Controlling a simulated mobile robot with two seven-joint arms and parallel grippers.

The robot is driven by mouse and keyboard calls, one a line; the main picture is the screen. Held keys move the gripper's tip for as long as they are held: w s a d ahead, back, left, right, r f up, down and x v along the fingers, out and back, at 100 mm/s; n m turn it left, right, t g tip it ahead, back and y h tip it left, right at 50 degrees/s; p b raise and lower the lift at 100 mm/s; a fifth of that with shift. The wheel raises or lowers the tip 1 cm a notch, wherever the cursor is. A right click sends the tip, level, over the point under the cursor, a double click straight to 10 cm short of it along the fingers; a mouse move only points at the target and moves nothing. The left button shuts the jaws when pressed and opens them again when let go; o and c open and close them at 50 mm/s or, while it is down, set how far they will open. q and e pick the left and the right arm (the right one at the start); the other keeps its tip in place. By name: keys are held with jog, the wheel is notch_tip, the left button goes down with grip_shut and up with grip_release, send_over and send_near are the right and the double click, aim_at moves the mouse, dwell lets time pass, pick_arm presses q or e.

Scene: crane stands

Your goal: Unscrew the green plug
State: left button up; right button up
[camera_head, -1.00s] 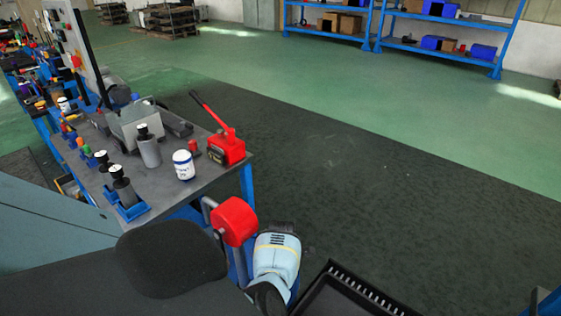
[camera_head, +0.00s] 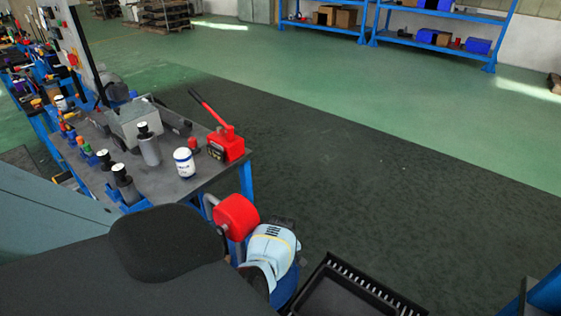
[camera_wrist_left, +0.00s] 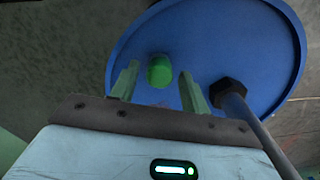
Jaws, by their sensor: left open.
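The green plug (camera_wrist_left: 160,70) stands on a round blue surface (camera_wrist_left: 245,45) in the left wrist view. The two pale green fingers of my left gripper (camera_wrist_left: 159,76) are spread, one on either side of the plug, with gaps between them and it. Nothing is held. In the head view my light blue left wrist (camera_head: 270,250) is at the lower middle, over a blue round thing (camera_head: 288,290). The plug and my left fingers are hidden there. My right gripper is in neither view.
A dark hex fitting with a grey rod (camera_wrist_left: 228,93) is close right of the fingers. In the head view a red rounded part (camera_head: 236,217) is beside my wrist. A workbench (camera_head: 215,178) with bottles is at left, and a black tray (camera_head: 335,285) is at lower right.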

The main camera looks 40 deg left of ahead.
pick_arm(q)
jog(key=shift+m, duration=0.7)
jog(key=shift+c, duration=0.4)
grip_shut()
jog(key=shift+r, duration=0.1)
jog(key=n, duration=0.5)
dwell(0.4)
